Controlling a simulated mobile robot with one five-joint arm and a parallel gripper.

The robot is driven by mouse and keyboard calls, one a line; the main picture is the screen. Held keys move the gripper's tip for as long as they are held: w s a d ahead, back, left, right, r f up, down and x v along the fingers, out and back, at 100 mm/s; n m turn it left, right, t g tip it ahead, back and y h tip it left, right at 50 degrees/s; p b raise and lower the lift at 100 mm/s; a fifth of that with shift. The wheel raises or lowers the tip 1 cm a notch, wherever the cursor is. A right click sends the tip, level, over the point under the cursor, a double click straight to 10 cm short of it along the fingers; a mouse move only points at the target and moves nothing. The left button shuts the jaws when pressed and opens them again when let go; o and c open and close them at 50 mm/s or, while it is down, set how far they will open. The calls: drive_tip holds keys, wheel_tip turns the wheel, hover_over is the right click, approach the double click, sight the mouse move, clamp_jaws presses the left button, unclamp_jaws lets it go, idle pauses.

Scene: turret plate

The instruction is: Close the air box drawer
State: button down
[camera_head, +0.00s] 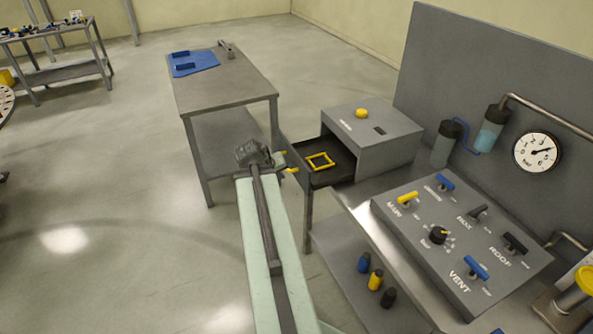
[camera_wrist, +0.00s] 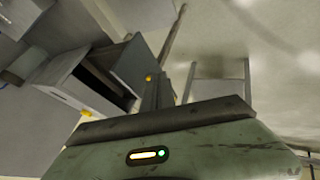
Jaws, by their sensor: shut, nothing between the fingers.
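The air box (camera_head: 385,138) is a grey box with a yellow knob on top, on the bench in the head view. Its drawer (camera_head: 343,156) is pulled out to the left, showing a dark inside with a yellow square frame (camera_head: 320,161) in it. My gripper (camera_head: 286,164) is shut and empty, with yellow tips, just left of the drawer's front. I cannot tell whether it touches. In the wrist view the air box (camera_wrist: 68,78) has a dark opening and the drawer (camera_wrist: 132,62) stands out of it, beside my gripper (camera_wrist: 157,85).
A grey side table (camera_head: 225,88) with a blue mat stands behind left. A control panel (camera_head: 455,240) with coloured handles lies right of my arm, with a gauge (camera_head: 537,152) on the wall panel. Several small bottles (camera_head: 375,280) stand on the lower shelf. Open floor lies left.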

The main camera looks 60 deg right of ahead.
drive_tip(key=b, duration=0.8)
approach(301, 181)
drive_tip(key=x, duration=0.5)
drive_tip(key=shift+w, duration=0.1)
